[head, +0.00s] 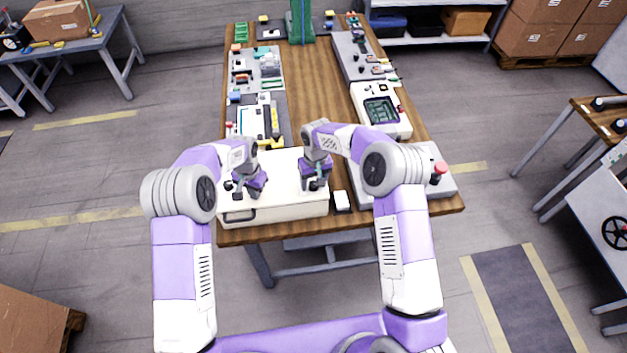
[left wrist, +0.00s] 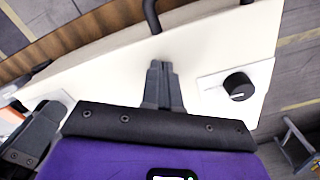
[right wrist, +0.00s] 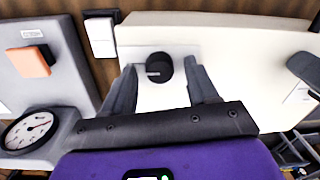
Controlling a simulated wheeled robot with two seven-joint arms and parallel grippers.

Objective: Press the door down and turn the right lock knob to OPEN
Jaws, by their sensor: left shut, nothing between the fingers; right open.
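A white box with a flat door on top (head: 275,205) sits at the near end of the table. In the right wrist view, the right black lock knob (right wrist: 159,66) sits on a pale plate, between and slightly beyond the fingertips of my right gripper (right wrist: 160,76). That gripper is open; I cannot tell whether it touches the knob. My left gripper (left wrist: 160,68) is shut and empty over the door, beside the other black knob (left wrist: 238,86) in the left wrist view. My left gripper also shows in the head view (head: 240,192), my right one too (head: 316,185).
A black handle (head: 240,217) is on the box's front. A small black-and-white switch (head: 342,201) stands right of the box. Other devices line the table behind.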

